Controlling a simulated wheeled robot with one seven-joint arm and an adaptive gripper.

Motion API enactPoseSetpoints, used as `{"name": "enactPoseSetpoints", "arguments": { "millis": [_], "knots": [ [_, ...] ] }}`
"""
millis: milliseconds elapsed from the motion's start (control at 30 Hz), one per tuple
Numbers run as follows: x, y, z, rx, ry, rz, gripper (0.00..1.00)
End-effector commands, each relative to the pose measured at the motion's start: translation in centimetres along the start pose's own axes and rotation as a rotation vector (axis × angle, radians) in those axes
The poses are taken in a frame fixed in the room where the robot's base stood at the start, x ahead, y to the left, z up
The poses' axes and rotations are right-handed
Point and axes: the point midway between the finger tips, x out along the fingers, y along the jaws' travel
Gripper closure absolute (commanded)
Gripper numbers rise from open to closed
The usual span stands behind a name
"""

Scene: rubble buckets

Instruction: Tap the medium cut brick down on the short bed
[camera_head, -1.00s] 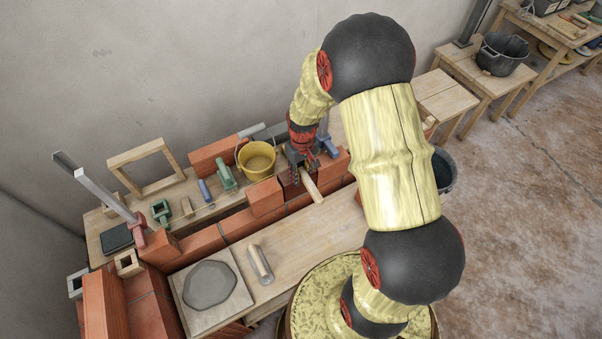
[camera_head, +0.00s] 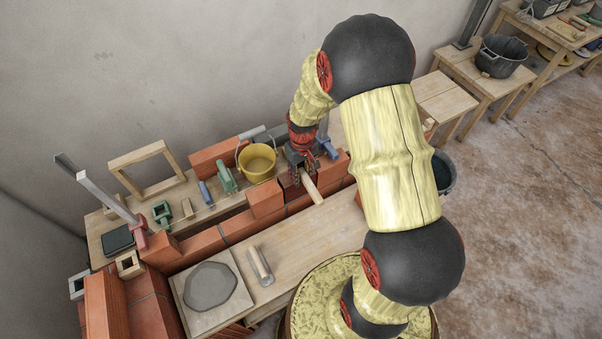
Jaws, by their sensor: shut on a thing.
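My gripper (camera_head: 302,174) is shut on a tool with a pale wooden handle (camera_head: 312,190), low over the brick course. The handle points toward the front; the tool's head is hidden by the gripper. A cut brick (camera_head: 266,201) stands on the course left of the gripper, and another brick (camera_head: 338,164) lies on its right. I cannot tell which is the medium cut brick or which bed is the short one. The course (camera_head: 237,226) runs along the bench behind the work board. Whether the tool touches a brick is hidden.
A yellow bucket (camera_head: 257,162) stands close behind and left of my gripper. A trowel (camera_head: 261,265) and a mortar board (camera_head: 237,298) lie on the front bench. The bench front is mostly clear.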

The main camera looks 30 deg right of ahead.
Motion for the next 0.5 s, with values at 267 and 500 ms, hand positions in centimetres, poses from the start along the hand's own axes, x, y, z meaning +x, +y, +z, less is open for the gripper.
{"name": "enactPoseSetpoints", "arguments": {
  "millis": [267,500],
  "knots": [
    [1.6,0.0,-0.1,0.000,0.002,0.000,1.00],
    [-0.1,0.0,-0.1,0.000,0.003,0.001,1.00]
  ]
}}
